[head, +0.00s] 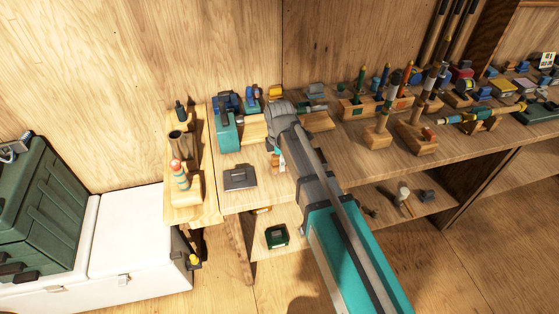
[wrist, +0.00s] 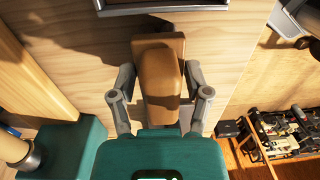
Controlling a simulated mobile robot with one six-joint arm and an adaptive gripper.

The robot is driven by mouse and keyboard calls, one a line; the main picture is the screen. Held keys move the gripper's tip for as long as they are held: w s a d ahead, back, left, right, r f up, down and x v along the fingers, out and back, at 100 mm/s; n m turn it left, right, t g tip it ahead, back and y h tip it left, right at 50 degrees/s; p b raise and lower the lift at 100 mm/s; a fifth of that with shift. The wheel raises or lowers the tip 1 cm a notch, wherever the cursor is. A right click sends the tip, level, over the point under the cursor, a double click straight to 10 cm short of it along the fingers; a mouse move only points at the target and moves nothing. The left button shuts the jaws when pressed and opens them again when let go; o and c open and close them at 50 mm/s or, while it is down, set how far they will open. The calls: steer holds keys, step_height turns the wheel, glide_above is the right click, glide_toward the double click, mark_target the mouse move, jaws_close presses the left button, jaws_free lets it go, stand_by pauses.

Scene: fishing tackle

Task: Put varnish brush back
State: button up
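My gripper (wrist: 160,88) points down over the wooden bench (head: 245,200). In the wrist view its grey fingers stand on both sides of a brown wooden piece (wrist: 162,75) and appear closed on it. This piece looks like the varnish brush's handle; no bristles show, so I cannot be certain. In the head view my gripper (head: 279,160) is mostly hidden behind my arm. A dark grey flat plate (head: 240,177) lies on the bench left of it, and its edge shows at the top of the wrist view (wrist: 160,5).
A teal box (head: 228,132) stands close by, at back left. A wooden rack (head: 188,190) with upright tools lines the bench's left end. Wooden holders with upright handles (head: 383,122) stand to the right. The bench front near the plate is clear.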

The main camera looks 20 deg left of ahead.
steer(key=o, duration=0.3)
steer(key=shift+r, duration=0.15)
step_height(320, 180, up, 12)
steer(key=p, duration=1.2)
steer(key=shift+w+a, duration=0.1)
steer(key=shift+w, duration=0.05)
stand_by(1.0)
steer(key=shift+s+d+m, duration=1)
steer(key=shift+d+m, duration=3.05)
steer(key=shift+d, duration=2.05)
steer(key=shift+s+d+m, duration=1)
steer(key=shift+d+m, duration=3)
steer(key=shift+d, duration=2.15)
steer(key=shift+s+d+m, duration=1)
steer(key=shift+d+m, duration=3.05)
steer(key=shift+d, duration=2.05)
